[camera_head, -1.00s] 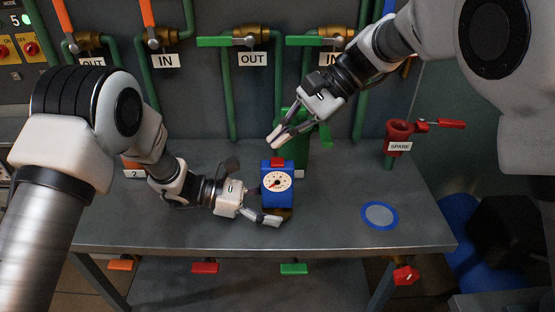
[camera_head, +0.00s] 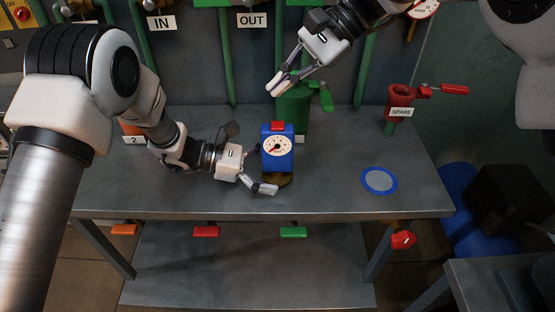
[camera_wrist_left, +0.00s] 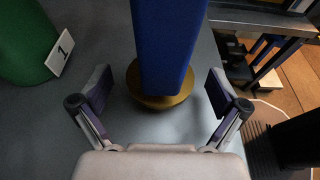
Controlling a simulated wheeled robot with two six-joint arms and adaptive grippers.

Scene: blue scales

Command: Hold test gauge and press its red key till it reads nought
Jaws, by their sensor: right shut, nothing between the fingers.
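The test gauge is a blue box (camera_head: 289,159) standing upright on a round brass foot, with a white dial (camera_head: 277,146) and a red key (camera_head: 278,126) on top. The dial's needle is too small to read. My left gripper (camera_head: 262,180) is low at the gauge's left side. In the left wrist view, its fingers (camera_wrist_left: 158,84) are spread on either side of the blue body (camera_wrist_left: 168,45) and brass foot (camera_wrist_left: 158,100), with gaps to both. My right gripper (camera_head: 275,88) is shut and empty, pointing down above the red key, clear of it.
A green holder (camera_head: 294,103) stands behind the gauge. A blue-rimmed disc (camera_head: 379,180) lies on the bench (camera_head: 335,196). The bench front right is otherwise clear. Pipes line the back wall.

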